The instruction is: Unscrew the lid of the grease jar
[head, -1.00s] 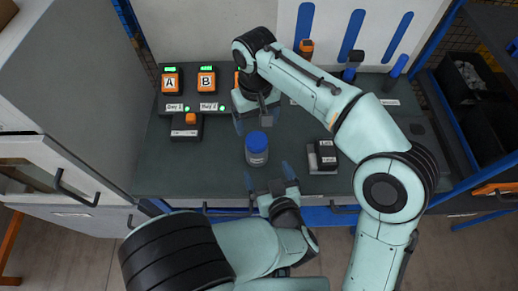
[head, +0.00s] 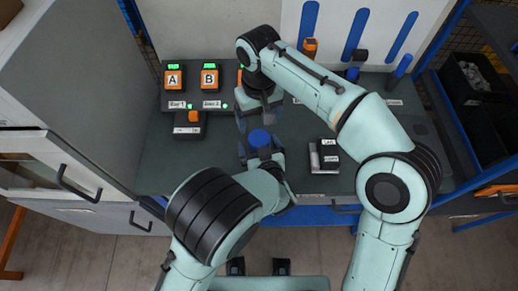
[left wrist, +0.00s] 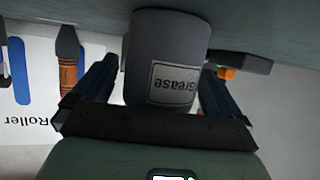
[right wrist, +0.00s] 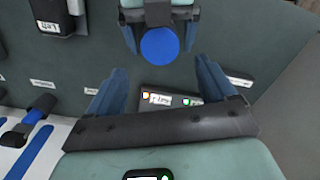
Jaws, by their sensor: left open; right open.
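The grease jar stands upright on the dark bench; its blue lid (head: 259,138) shows in the head view, and most of its body is hidden there. In the left wrist view its grey body (left wrist: 165,55) with the Grease label sits between the open fingers of my left gripper (left wrist: 155,95). I cannot tell whether either finger touches it. My left gripper (head: 260,153) reaches the jar from the front. My right gripper (head: 259,117) is open and empty, just behind the lid in the head view. The right wrist view shows the lid (right wrist: 160,46) beyond its open fingers (right wrist: 160,92).
Orange-and-black units A (head: 174,80) and B (head: 210,79) stand at the back left with lit green displays. A small dark box (head: 325,152) lies right of the jar. A grey cabinet (head: 70,80) bounds the left.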

